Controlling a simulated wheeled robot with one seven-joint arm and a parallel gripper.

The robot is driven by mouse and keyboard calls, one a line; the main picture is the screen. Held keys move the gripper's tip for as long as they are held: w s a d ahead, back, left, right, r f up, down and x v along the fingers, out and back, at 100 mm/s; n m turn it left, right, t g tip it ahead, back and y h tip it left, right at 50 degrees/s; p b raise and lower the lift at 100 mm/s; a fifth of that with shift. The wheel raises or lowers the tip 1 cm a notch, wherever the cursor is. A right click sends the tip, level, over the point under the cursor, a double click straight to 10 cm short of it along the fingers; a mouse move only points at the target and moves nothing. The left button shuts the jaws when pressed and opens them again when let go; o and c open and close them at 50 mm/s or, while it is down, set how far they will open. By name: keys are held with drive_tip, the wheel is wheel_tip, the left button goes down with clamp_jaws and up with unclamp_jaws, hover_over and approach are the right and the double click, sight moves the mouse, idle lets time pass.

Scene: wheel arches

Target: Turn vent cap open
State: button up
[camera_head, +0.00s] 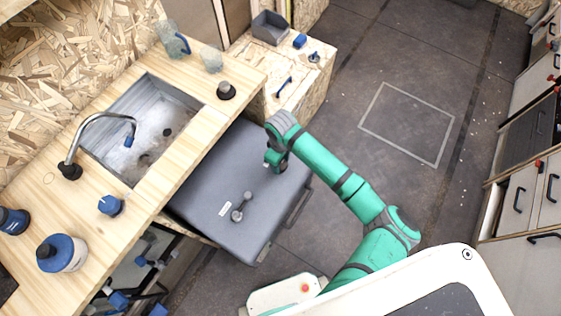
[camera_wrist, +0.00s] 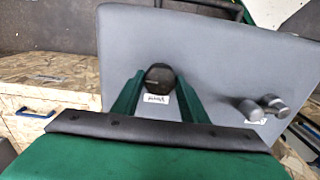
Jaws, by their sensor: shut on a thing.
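The vent cap (camera_wrist: 161,76) is a dark, faceted round knob on the flat face of a grey tank (camera_wrist: 225,60), with a small white label just below it. In the wrist view, my gripper (camera_wrist: 159,84) has its two green fingers on either side of the cap, shut on it. In the head view, the grey tank (camera_head: 230,165) lies beside the wooden counter, and my gripper (camera_head: 276,164) is at its upper right part. The cap is hidden there behind my gripper. How far the cap is turned cannot be told.
A grey lever-like fitting (camera_head: 241,207) stands out from the tank near its label. The wooden counter (camera_head: 190,135) with a sink (camera_head: 150,110) runs along the left. A wooden box (camera_head: 290,85) stands beyond the tank. Open floor (camera_head: 400,120) lies to the right.

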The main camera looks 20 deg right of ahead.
drive_tip(key=shift+s, duration=0.1)
drive_tip(key=o, duration=1)
drive_tip(key=shift+o, duration=0.2)
wheel_tip(320, 180, up, 11)
drive_tip(key=shift+f, duration=0.15)
